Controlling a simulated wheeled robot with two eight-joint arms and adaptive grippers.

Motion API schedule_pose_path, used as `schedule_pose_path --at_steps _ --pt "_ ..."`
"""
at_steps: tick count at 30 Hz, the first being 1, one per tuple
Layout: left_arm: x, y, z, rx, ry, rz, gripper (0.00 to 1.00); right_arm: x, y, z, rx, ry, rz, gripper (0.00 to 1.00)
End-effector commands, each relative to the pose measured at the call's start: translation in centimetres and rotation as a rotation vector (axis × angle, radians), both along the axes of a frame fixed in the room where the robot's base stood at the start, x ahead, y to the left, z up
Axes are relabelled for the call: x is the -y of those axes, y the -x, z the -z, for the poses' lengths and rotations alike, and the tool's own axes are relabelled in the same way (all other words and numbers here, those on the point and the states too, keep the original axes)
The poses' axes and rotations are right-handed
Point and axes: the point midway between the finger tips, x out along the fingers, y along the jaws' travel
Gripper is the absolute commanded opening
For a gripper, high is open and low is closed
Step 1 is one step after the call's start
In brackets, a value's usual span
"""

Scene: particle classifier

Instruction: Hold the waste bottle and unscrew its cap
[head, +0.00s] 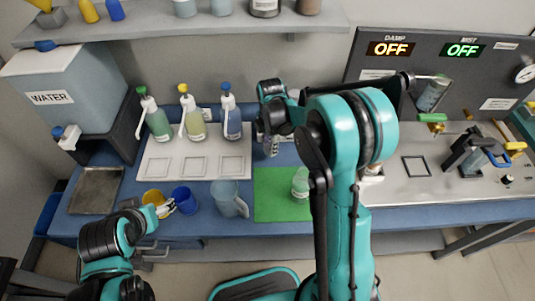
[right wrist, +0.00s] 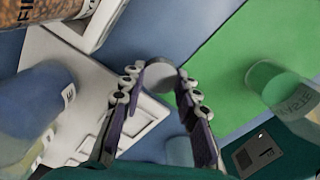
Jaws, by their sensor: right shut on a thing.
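The waste bottle (head: 300,183) stands on the green mat (head: 275,205), pale green and translucent, partly behind my right arm. In the right wrist view the bottle (right wrist: 277,92) is at the right, with dark lettering on it, apart from the fingers. My right gripper (head: 270,146) is above the mat's back left corner. In the right wrist view its fingers are shut on a pale round piece that looks like the cap (right wrist: 160,78). My left gripper (head: 167,209) is low at the left by the cups, away from the bottle; its finger gap is unclear.
A yellow cup (head: 153,198), a blue cup (head: 184,201) and a clear jug (head: 228,200) stand left of the mat. Spray bottles (head: 157,120) stand on the white tray (head: 164,152) behind. A water tank (head: 60,90) is at the back left; a control panel (head: 460,75) is right.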

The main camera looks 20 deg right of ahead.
Motion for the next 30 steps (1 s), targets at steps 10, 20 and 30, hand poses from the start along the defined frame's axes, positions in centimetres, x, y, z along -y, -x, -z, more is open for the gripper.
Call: schedule_pose_path --at_steps 10,20,30 --pt "0.0 0.0 1.2 0.0 0.0 0.0 0.74 -1.5 -2.0 2.4 0.0 0.0 0.0 0.0" --pt "0.0 0.0 2.5 0.0 0.0 0.0 0.74 -1.4 -1.9 5.5 0.0 0.0 0.0 0.0" --pt "0.0 0.0 2.7 0.0 0.0 0.0 0.74 -1.4 -1.9 5.7 0.0 0.0 0.0 0.49"
